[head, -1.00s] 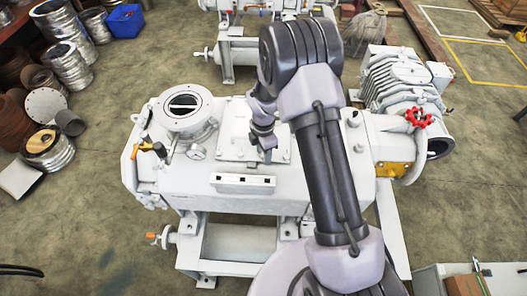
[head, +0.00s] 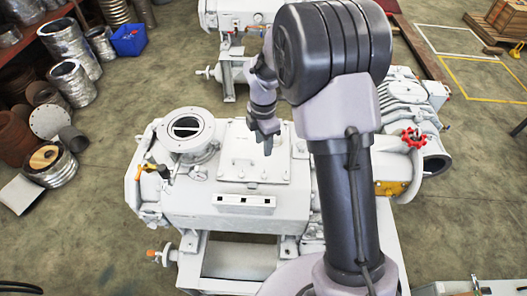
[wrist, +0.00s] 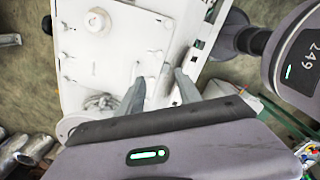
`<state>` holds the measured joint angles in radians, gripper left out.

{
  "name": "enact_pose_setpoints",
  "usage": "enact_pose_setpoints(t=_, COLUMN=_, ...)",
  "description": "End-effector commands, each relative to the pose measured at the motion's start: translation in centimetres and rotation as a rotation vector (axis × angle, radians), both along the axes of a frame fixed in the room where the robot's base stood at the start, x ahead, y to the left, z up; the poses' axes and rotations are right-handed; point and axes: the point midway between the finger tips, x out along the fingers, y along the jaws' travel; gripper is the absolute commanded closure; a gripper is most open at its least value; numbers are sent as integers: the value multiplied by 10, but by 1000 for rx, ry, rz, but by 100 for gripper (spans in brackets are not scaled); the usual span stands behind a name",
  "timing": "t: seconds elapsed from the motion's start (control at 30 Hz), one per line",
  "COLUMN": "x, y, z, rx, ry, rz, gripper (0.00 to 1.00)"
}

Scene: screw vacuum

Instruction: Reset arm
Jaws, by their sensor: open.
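My gripper (head: 267,148) hangs above the square top plate of the white screw vacuum machine (head: 225,205), apart from it. In the wrist view the two fingers of my gripper (wrist: 160,85) stand apart with nothing between them, over the white machine top (wrist: 105,50). My arm is bent, with its elbow raised high in the head view. The arm hides part of the machine's right half.
A red handwheel (head: 413,137) sits at the machine's right end, and a yellow-orange handle (head: 148,170) at its left. A round open port (head: 186,128) rises on top. Metal drums and a blue bin (head: 128,40) stand at the left.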

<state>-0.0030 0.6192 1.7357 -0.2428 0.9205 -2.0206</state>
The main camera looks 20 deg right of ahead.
Motion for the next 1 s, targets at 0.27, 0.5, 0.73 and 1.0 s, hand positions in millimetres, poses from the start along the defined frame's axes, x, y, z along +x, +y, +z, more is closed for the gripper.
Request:
enact_pose_setpoints(t=0.27, x=0, y=0, z=4, rx=0, ry=0, rz=0, gripper=59)
enact_pose_setpoints(t=0.5, x=-1, y=0, z=6, rx=1, ry=-5, rz=-16, gripper=59)
enact_pose_setpoints(t=0.73, x=-66, y=11, z=66, rx=114, ry=-153, rz=-702, gripper=59)
enact_pose_setpoints(t=1.0, x=-215, y=32, z=70, rx=509, ry=-181, rz=-1798, gripper=59)
